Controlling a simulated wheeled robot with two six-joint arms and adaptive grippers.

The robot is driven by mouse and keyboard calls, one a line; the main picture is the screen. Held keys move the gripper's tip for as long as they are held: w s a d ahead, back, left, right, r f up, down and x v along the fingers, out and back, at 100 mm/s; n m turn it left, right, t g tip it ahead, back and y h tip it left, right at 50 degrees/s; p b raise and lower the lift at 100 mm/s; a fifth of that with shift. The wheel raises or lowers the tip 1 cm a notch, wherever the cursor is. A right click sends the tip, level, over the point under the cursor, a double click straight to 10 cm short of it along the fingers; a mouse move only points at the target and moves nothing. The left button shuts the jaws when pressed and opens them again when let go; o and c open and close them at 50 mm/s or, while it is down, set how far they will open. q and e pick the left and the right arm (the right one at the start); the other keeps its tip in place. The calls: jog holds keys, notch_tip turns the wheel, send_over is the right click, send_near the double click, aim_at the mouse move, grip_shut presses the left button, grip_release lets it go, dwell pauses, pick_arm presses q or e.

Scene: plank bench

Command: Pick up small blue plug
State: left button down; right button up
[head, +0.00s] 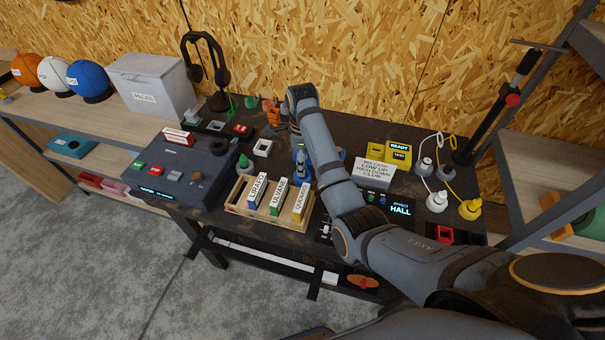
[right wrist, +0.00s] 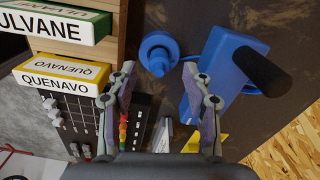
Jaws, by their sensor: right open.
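The small blue plug (right wrist: 157,54) stands on the dark bench top in the right wrist view, with a round flanged base and a narrower top. My right gripper (right wrist: 159,72) is open and empty. Its two fingertips point toward the plug, one to each side of the line to it, and the plug appears just beyond them. I cannot tell the exact gap. In the head view, my right arm reaches over the bench and covers much of this area; only blue parts show beside the forearm. My left gripper is not in view.
A blue block with a black handle (right wrist: 218,62) stands close to the right of the plug. A wooden rack (head: 236,208) with labelled boxes is on the other side. A green plug (head: 244,164) stands left; white and yellow plugs (head: 470,208) stand right.

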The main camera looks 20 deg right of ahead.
notch_tip(320, 180, down, 2)
jog(key=shift+s+f, duration=0.15)
jog(key=shift+d+f, duration=0.1)
jog(key=shift+f, duration=0.35)
jog(key=c, duration=0.9)
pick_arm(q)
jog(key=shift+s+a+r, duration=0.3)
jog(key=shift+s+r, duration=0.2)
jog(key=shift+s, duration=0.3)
pick_arm(e)
grip_shut()
jog(key=shift+r, duration=0.15)
